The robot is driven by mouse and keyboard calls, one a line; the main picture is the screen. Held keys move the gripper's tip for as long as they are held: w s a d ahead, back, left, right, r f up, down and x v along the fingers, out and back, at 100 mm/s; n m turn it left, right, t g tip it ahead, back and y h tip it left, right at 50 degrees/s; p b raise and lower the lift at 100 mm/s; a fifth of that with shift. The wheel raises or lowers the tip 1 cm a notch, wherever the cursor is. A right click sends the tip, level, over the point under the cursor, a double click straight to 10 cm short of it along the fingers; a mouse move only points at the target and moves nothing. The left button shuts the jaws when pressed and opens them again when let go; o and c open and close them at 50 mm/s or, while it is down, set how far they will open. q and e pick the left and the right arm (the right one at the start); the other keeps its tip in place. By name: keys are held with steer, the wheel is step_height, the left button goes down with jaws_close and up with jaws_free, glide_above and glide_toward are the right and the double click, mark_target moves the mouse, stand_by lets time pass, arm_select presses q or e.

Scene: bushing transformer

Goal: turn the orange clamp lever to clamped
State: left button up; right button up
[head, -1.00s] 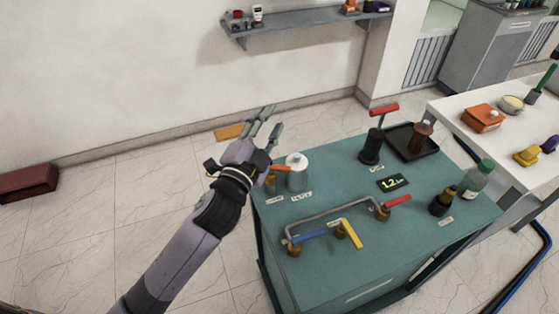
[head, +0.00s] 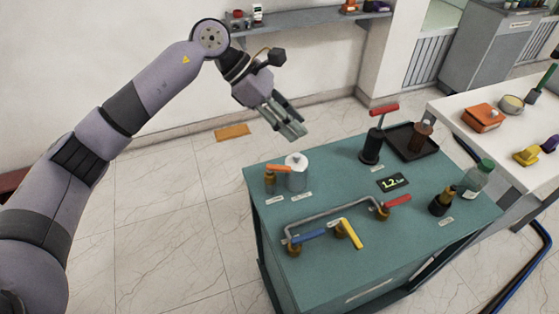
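The orange clamp lever (head: 279,169) sits on top of a small brass post (head: 270,181) at the back left corner of the teal bench (head: 235,200). It lies roughly level and points right, in front of the white-grey cylinder (head: 297,176). My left gripper (head: 298,132) is in the air above and behind the bench's back edge, up and to the right of the lever, apart from it. Its fingers point down and right and look close together; I see nothing held. My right gripper is not in view.
A pipe (head: 330,204) with blue (head: 309,236), yellow (head: 352,234) and red (head: 398,201) handles runs along the bench front. A red-handled black device (head: 371,148), a dark tray (head: 400,141), a display (head: 392,182) and bottles (head: 476,179) stand farther right. An orange-brown board (head: 232,131) lies on the floor.

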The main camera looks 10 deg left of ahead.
mark_target(283, 167)
arm_select(q)
steer(key=w+a+y, duration=0.1)
steer(key=a+y, duration=0.3)
steer(key=a, duration=0.6)
steer(key=p+x, duration=0.1)
steer(key=x, duration=0.4)
steer(key=p+x, duration=0.2)
steer(key=x, duration=0.3)
steer(key=p+x, duration=0.2)
steer(key=x, duration=0.3)
steer(key=shift+w+d+f, duration=0.1)
steer(key=shift+d, duration=0.25)
steer(key=shift+d+f, duration=0.2)
steer(key=shift+f, duration=0.4)
steer(key=shift+c, duration=0.5)
jaws_close()
